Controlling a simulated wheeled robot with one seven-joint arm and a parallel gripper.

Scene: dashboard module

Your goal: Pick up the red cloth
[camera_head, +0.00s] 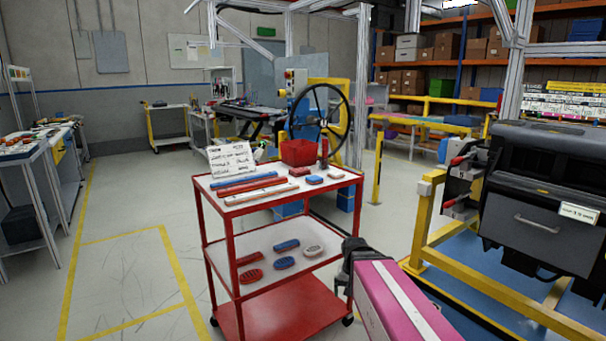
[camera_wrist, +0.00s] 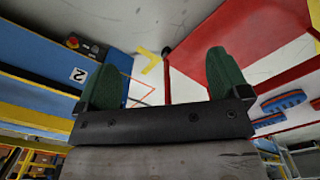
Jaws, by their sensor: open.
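A red cart (camera_head: 240,257) stands in the middle of the head view. I cannot tell whether either red piece is the red cloth; no clear cloth shape shows. My gripper (camera_head: 350,265) is at the cart's right side, near its lower shelves. In the wrist view its green-padded fingers (camera_wrist: 163,68) are spread apart with nothing between them. The cart's red bottom shelf (camera_wrist: 255,35) lies beyond them.
A red bin (camera_head: 298,152), a white sign (camera_head: 232,158) and long red and blue bars (camera_head: 247,186) are on the cart top. Several red and blue oval items, including a blue one (camera_head: 284,262), lie on the middle shelf. A yellow frame (camera_head: 425,222) stands right.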

